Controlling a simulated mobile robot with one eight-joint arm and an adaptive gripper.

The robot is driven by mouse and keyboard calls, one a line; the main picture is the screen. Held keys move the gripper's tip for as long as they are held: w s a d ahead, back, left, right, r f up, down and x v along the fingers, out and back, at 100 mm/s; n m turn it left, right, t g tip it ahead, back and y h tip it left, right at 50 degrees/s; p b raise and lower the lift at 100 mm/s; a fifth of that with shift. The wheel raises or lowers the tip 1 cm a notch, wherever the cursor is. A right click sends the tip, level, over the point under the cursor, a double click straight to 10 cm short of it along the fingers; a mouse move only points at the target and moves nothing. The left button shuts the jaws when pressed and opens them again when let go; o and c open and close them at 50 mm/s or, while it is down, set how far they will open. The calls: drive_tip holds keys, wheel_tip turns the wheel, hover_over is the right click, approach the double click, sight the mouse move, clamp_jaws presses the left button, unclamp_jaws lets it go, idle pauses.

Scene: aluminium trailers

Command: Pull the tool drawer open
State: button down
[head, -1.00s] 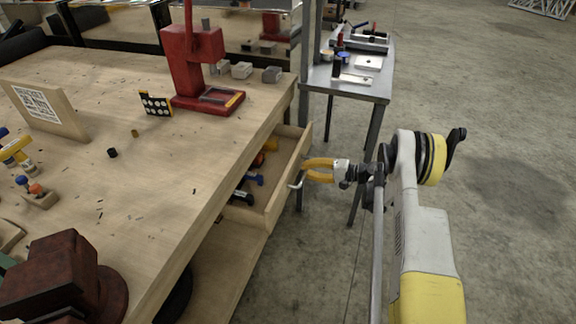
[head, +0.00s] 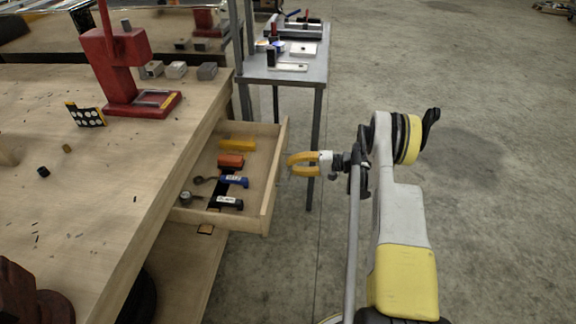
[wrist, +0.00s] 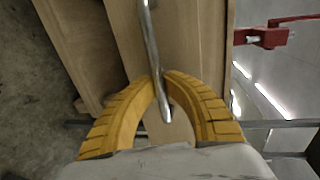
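The wooden tool drawer (head: 268,190) sticks well out from the right side of the workbench in the head view, with its inside exposed. It holds an orange-red block (head: 231,160), a yellow item (head: 237,144) and blue-and-black tools (head: 232,181). My gripper (head: 290,165), with yellow fingers, is at the outer face of the drawer front. In the wrist view, the fingertips (wrist: 162,76) close in on both sides of the metal bar handle (wrist: 150,35), which runs between them. The handle is hidden or too small to make out in the head view.
The wooden workbench (head: 110,190) carries a red press (head: 115,60) and small metal blocks (head: 175,70). A grey side table (head: 290,73) with tools stands behind the drawer. Open concrete floor (head: 490,200) lies to the right.

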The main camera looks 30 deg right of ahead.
drive_tip(key=c, duration=1.5)
unclamp_jaws()
drive_tip(key=shift+o, duration=0.2)
drive_tip(key=v, duration=1.2)
